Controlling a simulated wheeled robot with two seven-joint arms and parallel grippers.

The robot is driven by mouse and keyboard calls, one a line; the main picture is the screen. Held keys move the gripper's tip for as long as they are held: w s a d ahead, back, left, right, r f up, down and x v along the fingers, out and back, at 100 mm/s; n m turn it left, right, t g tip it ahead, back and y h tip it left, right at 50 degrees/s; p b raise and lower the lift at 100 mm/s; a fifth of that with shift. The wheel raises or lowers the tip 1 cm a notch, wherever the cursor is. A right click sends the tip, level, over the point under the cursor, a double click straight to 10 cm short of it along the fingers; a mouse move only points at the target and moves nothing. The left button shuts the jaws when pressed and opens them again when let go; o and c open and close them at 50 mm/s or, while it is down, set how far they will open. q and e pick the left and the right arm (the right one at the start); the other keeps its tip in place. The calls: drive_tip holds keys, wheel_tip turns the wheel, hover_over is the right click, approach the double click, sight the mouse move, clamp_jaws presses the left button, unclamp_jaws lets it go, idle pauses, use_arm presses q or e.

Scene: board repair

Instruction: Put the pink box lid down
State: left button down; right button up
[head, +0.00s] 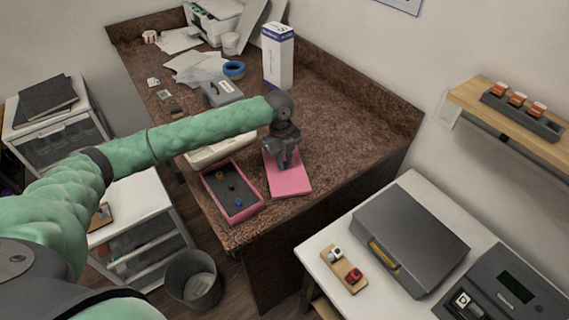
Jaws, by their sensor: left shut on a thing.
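The pink box lid (290,183) is a flat pink rectangle at the near part of the brown counter, right of the pink box. My left gripper (283,160) points down over the lid's far half and is shut on it. I cannot tell whether the lid touches the counter or is slightly above it. The open pink box (247,211) has a dark inside with a few small items, one orange and others blue or dark. My right gripper is not in view.
The brown counter (340,135) is clear right of the lid. A white-and-blue carton (278,57), blue tape roll (233,70) and grey box (221,92) stand farther back. A grey case (410,238) lies on the white table at right. A bin (192,279) stands below.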

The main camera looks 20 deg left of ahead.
use_arm(q)
drive_tip(key=shift+f, duration=0.1)
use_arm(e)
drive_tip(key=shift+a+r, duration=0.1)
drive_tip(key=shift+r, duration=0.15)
use_arm(q)
drive_tip(key=shift+f, duration=0.15)
drive_tip(key=c, duration=1.3)
unclamp_jaws()
drive_tip(key=shift+r, duration=0.2)
drive_tip(key=shift+w+r, duration=0.1)
drive_tip(key=shift+r, duration=0.2)
drive_tip(key=r+b, duration=0.1)
drive_tip(key=r, duration=0.2)
drive_tip(key=a+r+b, duration=0.1)
drive_tip(key=r+b, duration=0.1)
drive_tip(key=r, duration=0.2)
drive_tip(key=w+r+b, duration=0.1)
drive_tip(key=r, duration=0.3)
drive_tip(key=shift+a+r, duration=0.1)
drive_tip(key=shift+a, duration=0.1)
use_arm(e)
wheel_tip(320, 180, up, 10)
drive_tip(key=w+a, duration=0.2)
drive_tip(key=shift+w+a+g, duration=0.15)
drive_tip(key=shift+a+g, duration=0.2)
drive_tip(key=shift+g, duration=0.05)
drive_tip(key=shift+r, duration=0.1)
